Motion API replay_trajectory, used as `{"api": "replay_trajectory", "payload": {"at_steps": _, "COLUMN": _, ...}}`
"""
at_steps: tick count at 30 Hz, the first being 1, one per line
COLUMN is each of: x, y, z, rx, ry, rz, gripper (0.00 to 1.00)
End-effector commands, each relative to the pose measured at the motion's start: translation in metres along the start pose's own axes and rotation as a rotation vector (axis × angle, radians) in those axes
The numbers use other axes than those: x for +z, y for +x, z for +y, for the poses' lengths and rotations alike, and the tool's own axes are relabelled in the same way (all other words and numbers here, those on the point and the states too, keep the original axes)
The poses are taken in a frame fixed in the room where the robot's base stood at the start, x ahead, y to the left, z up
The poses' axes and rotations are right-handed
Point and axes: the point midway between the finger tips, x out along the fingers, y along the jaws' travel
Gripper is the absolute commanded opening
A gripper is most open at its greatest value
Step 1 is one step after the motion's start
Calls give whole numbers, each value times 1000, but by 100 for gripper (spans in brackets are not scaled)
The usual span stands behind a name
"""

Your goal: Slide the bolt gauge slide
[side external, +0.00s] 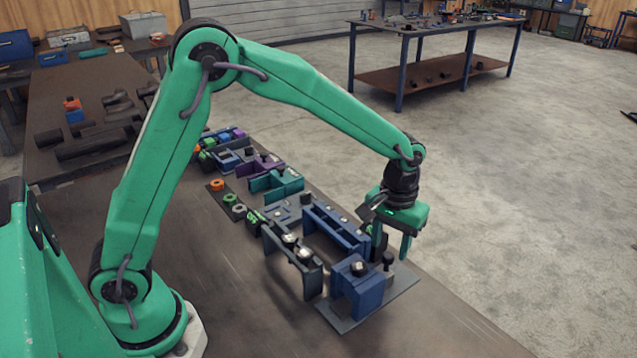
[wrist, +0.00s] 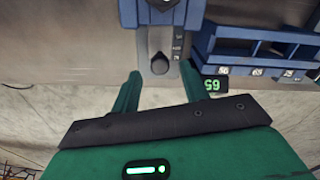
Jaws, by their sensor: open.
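A black knob (wrist: 160,64), which looks like the bolt gauge slide's handle, stands on a grey plate with small scale marks beside it. It also shows in the side view (side external: 388,261), just right of a blue block (side external: 360,294). My gripper (side external: 391,250) is open, pointing down above the knob. In the wrist view my two green fingers (wrist: 161,73) are spread to the left and right of the knob, and nothing is held. I cannot tell how far the fingertips are above the plate.
A blue rack with compartments (wrist: 262,46) stands right of the knob in the wrist view, with a green-lit "59" tag (wrist: 212,85) near it. In the side view a dark rack (side external: 292,258) and several coloured fixtures line the bench. Bare bench (side external: 215,285) lies to the left.

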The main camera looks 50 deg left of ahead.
Motion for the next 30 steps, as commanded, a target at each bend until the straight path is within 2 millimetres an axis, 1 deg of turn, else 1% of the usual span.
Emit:
{"api": "replay_trajectory", "payload": {"at_steps": 1, "x": 0, "y": 6, "z": 0, "rx": -1, "ry": 0, "rz": -2, "gripper": 45}}
{"api": "replay_trajectory", "payload": {"at_steps": 3, "x": 0, "y": 13, "z": 0, "rx": -1, "ry": 0, "rz": -2, "gripper": 45}}
{"api": "replay_trajectory", "payload": {"at_steps": 7, "x": 0, "y": 21, "z": 0, "rx": 0, "ry": 0, "rz": -1, "gripper": 45}}
{"api": "replay_trajectory", "payload": {"at_steps": 17, "x": 0, "y": 24, "z": 0, "rx": 0, "ry": 0, "rz": 0, "gripper": 45}}
{"api": "replay_trajectory", "payload": {"at_steps": 18, "x": 0, "y": 24, "z": 0, "rx": 0, "ry": 0, "rz": 0, "gripper": 41}}
{"api": "replay_trajectory", "payload": {"at_steps": 20, "x": 0, "y": 23, "z": 0, "rx": 0, "ry": 0, "rz": 0, "gripper": 29}}
{"api": "replay_trajectory", "payload": {"at_steps": 24, "x": 0, "y": 23, "z": 0, "rx": 0, "ry": 0, "rz": 0, "gripper": 2}}
{"api": "replay_trajectory", "payload": {"at_steps": 25, "x": 0, "y": 23, "z": 0, "rx": 0, "ry": 0, "rz": 0, "gripper": 0}}
{"api": "replay_trajectory", "payload": {"at_steps": 30, "x": -1, "y": 23, "z": 0, "rx": 0, "ry": 0, "rz": 0, "gripper": 0}}
